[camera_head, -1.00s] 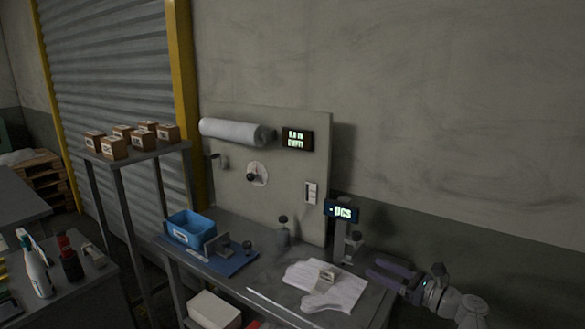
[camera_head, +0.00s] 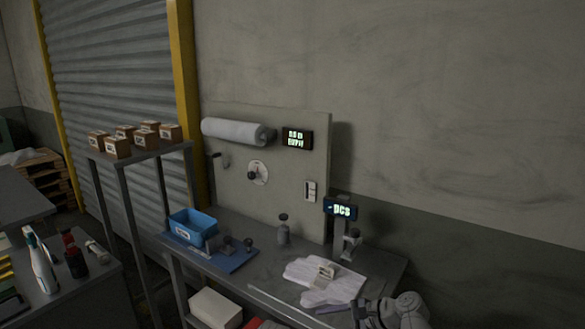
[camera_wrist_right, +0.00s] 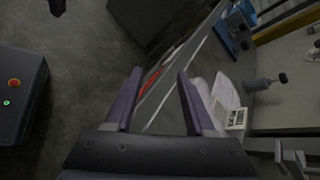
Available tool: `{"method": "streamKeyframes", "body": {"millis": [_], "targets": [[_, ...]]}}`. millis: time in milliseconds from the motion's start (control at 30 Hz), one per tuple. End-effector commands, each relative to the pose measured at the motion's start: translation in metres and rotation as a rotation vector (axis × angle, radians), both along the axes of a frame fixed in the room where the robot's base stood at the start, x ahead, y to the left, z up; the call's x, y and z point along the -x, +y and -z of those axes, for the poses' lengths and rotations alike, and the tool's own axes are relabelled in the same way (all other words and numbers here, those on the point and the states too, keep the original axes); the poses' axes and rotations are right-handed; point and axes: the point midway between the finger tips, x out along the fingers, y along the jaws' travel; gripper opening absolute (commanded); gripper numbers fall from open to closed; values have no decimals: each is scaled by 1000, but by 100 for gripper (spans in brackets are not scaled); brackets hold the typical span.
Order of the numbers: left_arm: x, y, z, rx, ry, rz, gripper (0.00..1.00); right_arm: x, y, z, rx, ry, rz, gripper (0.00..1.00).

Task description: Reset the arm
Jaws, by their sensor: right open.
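My right gripper (camera_head: 347,309) is low in the head view, at the front right edge of the workbench (camera_head: 262,277). In the right wrist view its two purple fingers (camera_wrist_right: 160,73) are spread apart with nothing between them. White gloves (camera_head: 300,270) lie flat on the bench just behind the gripper, apart from the fingers as far as I can tell. A small pale block (camera_head: 326,270) sits on the gloves; it also shows in the right wrist view (camera_wrist_right: 236,119). My left gripper is not identifiable in any view.
A blue bin (camera_head: 193,229) stands on a blue mat at the bench's left. A pcs display (camera_head: 341,209) on a post and a grey bottle-like item (camera_head: 283,230) stand at the back. A dark box with a red button (camera_wrist_right: 14,83) is at the wrist view's left. Open floor lies between.

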Motion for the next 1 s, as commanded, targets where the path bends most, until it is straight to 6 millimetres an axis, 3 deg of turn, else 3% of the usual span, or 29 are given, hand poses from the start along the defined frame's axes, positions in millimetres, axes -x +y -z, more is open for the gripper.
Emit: {"method": "streamKeyframes", "body": {"millis": [33,167,300,400,633,1000], "targets": [[0,0,-2,0,0,0,0,17,18,13,103,-35,-108,55],[0,0,-6,0,0,0,0,64,46,54,428,-158,-474,55],[0,0,-9,0,0,0,0,107,50,83,728,-275,-895,55],[0,0,-11,0,0,0,0,126,44,91,884,-331,-1156,55],[0,0,-12,0,0,0,0,144,30,91,1070,-382,-1505,55],[0,0,-12,0,0,0,0,145,27,91,1096,-385,-1556,55]]}}
